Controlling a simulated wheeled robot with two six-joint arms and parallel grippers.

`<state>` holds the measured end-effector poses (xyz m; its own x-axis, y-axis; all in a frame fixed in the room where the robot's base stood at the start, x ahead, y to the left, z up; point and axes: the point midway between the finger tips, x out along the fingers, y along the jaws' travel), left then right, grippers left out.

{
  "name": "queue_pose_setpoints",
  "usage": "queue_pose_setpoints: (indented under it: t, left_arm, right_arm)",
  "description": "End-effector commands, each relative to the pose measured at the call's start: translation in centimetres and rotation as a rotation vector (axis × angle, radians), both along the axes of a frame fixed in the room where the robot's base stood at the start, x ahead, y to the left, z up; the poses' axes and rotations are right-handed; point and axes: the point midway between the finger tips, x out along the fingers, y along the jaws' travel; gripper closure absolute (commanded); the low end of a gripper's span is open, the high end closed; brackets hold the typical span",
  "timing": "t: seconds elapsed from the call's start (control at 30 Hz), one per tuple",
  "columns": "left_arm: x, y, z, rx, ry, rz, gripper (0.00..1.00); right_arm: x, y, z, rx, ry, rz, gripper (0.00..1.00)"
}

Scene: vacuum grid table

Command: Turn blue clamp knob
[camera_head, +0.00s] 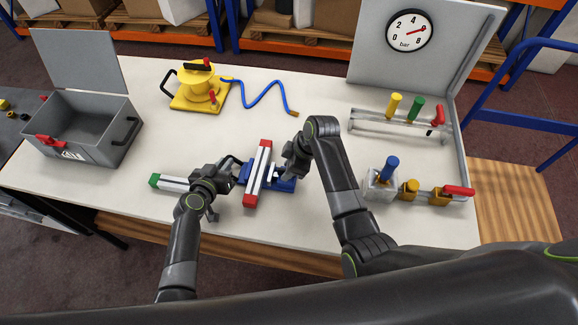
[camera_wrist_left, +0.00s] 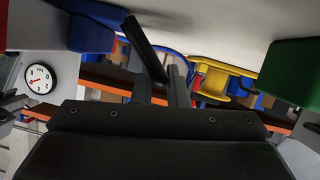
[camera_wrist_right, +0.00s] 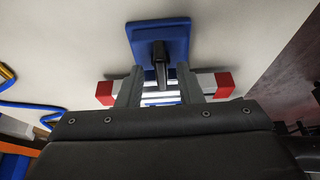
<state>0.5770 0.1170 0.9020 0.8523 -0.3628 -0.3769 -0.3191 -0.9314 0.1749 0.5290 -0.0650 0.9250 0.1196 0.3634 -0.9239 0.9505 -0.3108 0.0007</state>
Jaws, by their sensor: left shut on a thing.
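The blue clamp (camera_head: 285,185) stands mid-table, and its blue base (camera_wrist_right: 160,40) shows in the right wrist view. A silver bar with red ends (camera_head: 258,172) lies across it. Another silver bar with a green end (camera_head: 155,181) points left. My left gripper (camera_head: 226,172) is at the clamp's left side; in the left wrist view its fingers (camera_wrist_left: 162,88) are shut on a dark rod (camera_wrist_left: 147,45), which appears to be the clamp's knob handle. My right gripper (camera_head: 287,166) is right of the red-ended bar; its fingers (camera_wrist_right: 160,90) are apart, with the silver bar visible between them.
A grey open box (camera_head: 85,125) stands at the far left. A yellow device (camera_head: 197,90) with a blue hose (camera_head: 262,95) is behind. Fixtures with coloured handles (camera_head: 405,115) and a pressure gauge (camera_head: 409,31) are at the right. The table front is clear.

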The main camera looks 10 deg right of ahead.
Motion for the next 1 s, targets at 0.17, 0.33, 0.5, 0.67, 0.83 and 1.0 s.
queue_pose_setpoints:
  t: [0.17, 0.33, 0.5, 0.67, 0.83, 1.0]
  left_arm:
    - [-0.13, 0.04, -0.22, 0.002, 0.004, -0.001, 1.00]
    - [-0.14, 0.03, -0.22, 0.002, 0.004, -0.001, 1.00]
    - [-0.14, 0.03, -0.22, 0.002, 0.004, -0.001, 1.00]
    - [-0.14, 0.02, -0.22, 0.002, 0.004, -0.002, 1.00]
    - [-0.15, 0.02, -0.22, 0.002, 0.004, -0.002, 1.00]
    - [-0.15, 0.02, -0.22, 0.002, 0.004, -0.002, 1.00]
  right_arm:
    - [0.00, 0.01, 0.02, 0.000, 0.000, 0.000, 0.75]
    - [0.01, 0.00, 0.04, 0.000, 0.000, 0.000, 0.97]
    - [0.03, -0.01, 0.04, 0.000, 0.000, -0.002, 1.00]
    - [-0.05, 0.09, 0.06, 0.001, -0.001, -0.077, 1.00]
    - [-0.10, 0.10, 0.08, 0.001, -0.001, -0.212, 1.00]
    - [-0.09, 0.08, 0.10, 0.002, -0.002, -0.271, 1.00]
